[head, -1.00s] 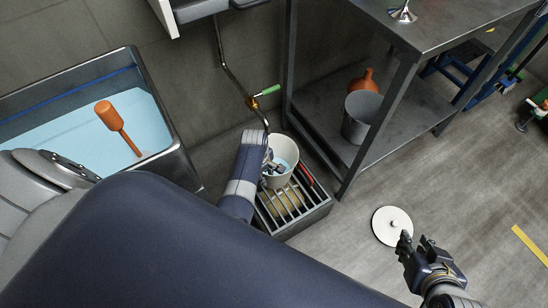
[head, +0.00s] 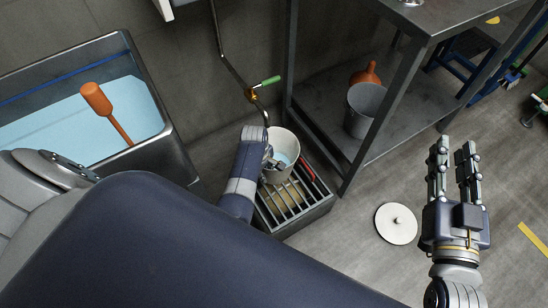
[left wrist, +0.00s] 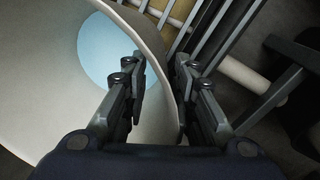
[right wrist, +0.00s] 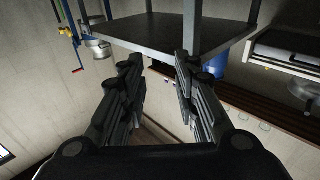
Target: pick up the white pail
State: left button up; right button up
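The white pail (head: 286,139) stands upright on a dark slatted floor grate, with pale blue liquid inside. It also fills the left of the left wrist view (left wrist: 45,75). My left gripper (head: 271,160) is at the pail's near left rim. In the left wrist view my left gripper (left wrist: 162,75) is open astride the pail's wall, one finger inside and one outside, with gaps showing beside the wall. My right gripper (head: 452,150) is open and empty, raised right of the pail and pointing away. It is also open in the right wrist view (right wrist: 160,68).
The grate (head: 318,214) has a red item beside the pail. A white lid (head: 396,224) lies on the floor to the right. A metal shelf unit (head: 318,90) holds a grey bucket (head: 364,108). A tank (head: 168,150) of blue liquid stands left. A green-handled valve (head: 268,81) is behind.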

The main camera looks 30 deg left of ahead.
pick_arm(q)
jog(key=shift+f, duration=0.1)
pick_arm(e)
jog(key=shift+r+t, duration=0.5)
jog(key=shift+r, duration=0.25)
pick_arm(q)
grip_shut()
pick_arm(e)
jog(key=shift+f, duration=0.1)
